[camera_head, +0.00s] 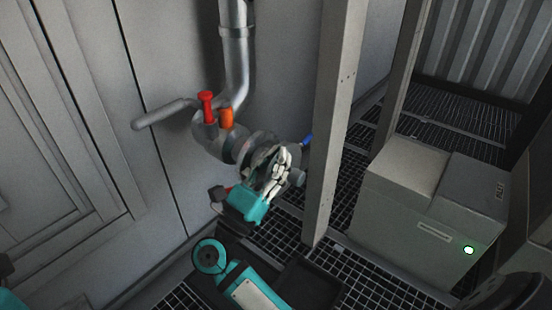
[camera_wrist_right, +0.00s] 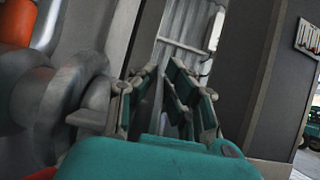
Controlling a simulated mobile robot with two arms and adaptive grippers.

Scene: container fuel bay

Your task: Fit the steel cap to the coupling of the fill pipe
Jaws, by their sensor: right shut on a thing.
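The grey fill pipe (camera_head: 237,60) comes down the wall and bends into a coupling (camera_head: 238,146) with round flanges. The coupling also shows large at the left of the right wrist view (camera_wrist_right: 48,100). My right gripper (camera_head: 278,168) is at the coupling's outer end, its pale fingers overlapping it in the head view. It is shut on the steel cap, and a grey round piece (camera_head: 298,178) that looks like the cap shows just right of the fingers. The fingers hide most of the contact, so I cannot tell whether cap and coupling touch. My left gripper is not seen.
A red knob (camera_head: 206,105) and an orange part (camera_head: 226,118) stand on the pipe, with a grey lever (camera_head: 165,114) to the left. A blue-tipped part (camera_head: 307,140) and an upright post (camera_head: 333,120) are close right. A grey box (camera_head: 430,210) stands on the grating.

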